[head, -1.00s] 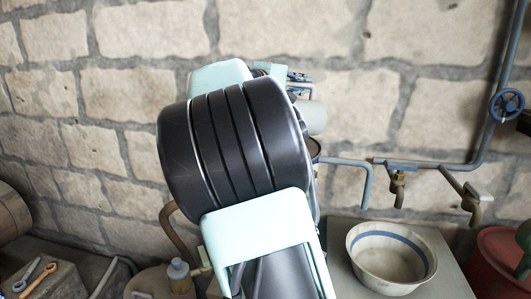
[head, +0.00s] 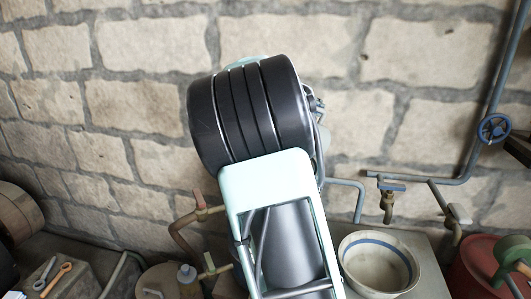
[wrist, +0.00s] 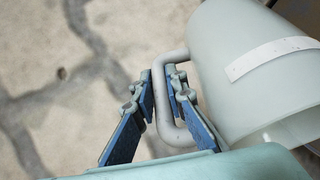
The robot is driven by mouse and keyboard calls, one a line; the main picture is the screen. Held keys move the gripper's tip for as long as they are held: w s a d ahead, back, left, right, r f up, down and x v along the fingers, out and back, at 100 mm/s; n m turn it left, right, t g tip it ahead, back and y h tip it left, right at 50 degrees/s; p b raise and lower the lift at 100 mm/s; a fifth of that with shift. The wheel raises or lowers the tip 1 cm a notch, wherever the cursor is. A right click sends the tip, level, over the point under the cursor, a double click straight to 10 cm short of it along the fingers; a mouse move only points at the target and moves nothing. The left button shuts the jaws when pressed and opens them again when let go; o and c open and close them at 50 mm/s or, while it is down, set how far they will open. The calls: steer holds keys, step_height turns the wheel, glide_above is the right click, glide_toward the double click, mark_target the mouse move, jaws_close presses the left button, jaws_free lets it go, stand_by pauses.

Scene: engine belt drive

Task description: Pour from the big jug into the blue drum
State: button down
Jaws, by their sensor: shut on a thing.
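The big jug (wrist: 235,70) is pale grey with a whitish strip on its side. It fills the upper right of the wrist view. My gripper (wrist: 160,82), with blue finger pads, is shut on the jug's bent handle (wrist: 170,125). The jug's rim shows at the lower right, and its inside is mostly hidden. In the head view my own arm covers most of the gripper and jug; only a small pale piece of the jug (head: 324,138) shows beside it.
A cream bowl with a blue band (head: 380,265) stands on a ledge beneath taps (head: 388,205) and pipes. A red tub (head: 478,262) is at the lower right. A valve wheel (head: 495,129) is on the wall pipe.

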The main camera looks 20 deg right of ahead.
steer(key=shift+f, duration=0.1)
steer(key=r+p, duration=0.1)
steer(key=p, duration=0.1)
steer(key=shift+d+p, duration=0.3)
steer(key=shift+p, duration=0.1)
steer(key=d+y+p, duration=0.1)
steer(key=p, duration=0.3)
steer(key=d+f+y+p, duration=0.1)
steer(key=p, duration=0.3)
steer(key=shift+f+m+g+y+p, duration=0.15)
steer(key=shift+m+g+y+p, duration=0.15)
steer(key=shift+m+g, duration=0.1)
steer(key=shift+p, duration=0.4)
steer(key=shift+w+d+f+m+g+y, duration=0.15)
steer(key=shift+d+f+m+g+y, duration=0.15)
steer(key=shift+d+f+y, duration=0.8)
steer(key=d+f+y, duration=0.1)
steer(key=y, duration=0.1)
steer(key=d+m+y, duration=0.1)
steer(key=d+y, duration=0.1)
steer(key=y, duration=0.1)
steer(key=d+f+y, duration=0.1)
steer(key=y, duration=0.1)
steer(key=shift+w+d+f+m+g, duration=0.25)
steer(key=shift+d+f+m+g, duration=0.05)
